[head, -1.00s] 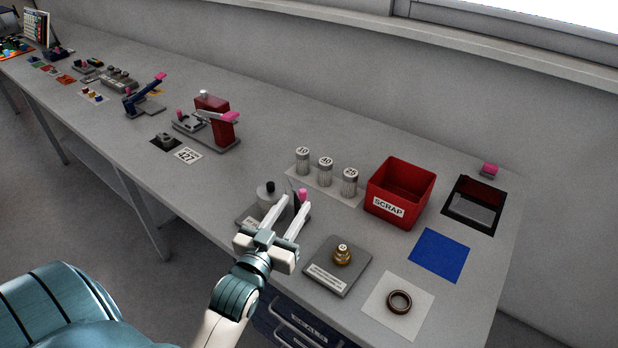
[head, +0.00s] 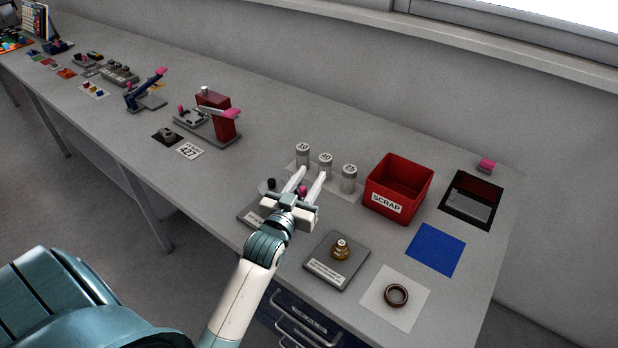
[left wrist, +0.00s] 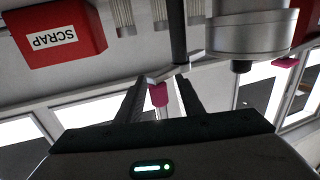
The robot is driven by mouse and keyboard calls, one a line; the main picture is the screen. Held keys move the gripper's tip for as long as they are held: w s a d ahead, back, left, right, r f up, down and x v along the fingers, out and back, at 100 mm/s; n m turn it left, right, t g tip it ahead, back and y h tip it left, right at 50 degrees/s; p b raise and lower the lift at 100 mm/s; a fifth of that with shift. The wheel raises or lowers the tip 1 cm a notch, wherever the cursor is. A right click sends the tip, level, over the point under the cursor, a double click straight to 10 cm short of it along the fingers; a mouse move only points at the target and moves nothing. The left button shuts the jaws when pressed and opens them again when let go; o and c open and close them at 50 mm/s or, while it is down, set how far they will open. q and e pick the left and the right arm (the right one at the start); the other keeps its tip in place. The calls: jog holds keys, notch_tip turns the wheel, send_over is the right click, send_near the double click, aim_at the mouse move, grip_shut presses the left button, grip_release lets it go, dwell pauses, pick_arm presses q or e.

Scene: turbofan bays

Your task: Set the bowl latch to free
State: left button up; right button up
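The bowl (head: 268,187) is a grey round body with a black knob on a labelled base plate, partly hidden by my left gripper (head: 311,171). A pink-tipped latch handle (head: 303,190) shows between the gripper's fingers. In the left wrist view, the bowl (left wrist: 247,38) is at the upper right, and the pink grip (left wrist: 158,95) on a metal lever lies between the spread finger ends (left wrist: 160,100). Gaps show on both sides of it, so the left gripper is open around it. The lever meets a dark post (left wrist: 178,35). My right gripper is out of view.
Three numbered cylinders (head: 325,166) stand just behind the gripper. A red SCRAP bin (head: 384,200) is to the right. A grey plate with a brass weight (head: 341,249) and a white sheet with a brown ring (head: 396,295) lie in front.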

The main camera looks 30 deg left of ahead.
pick_arm(q)
grip_shut()
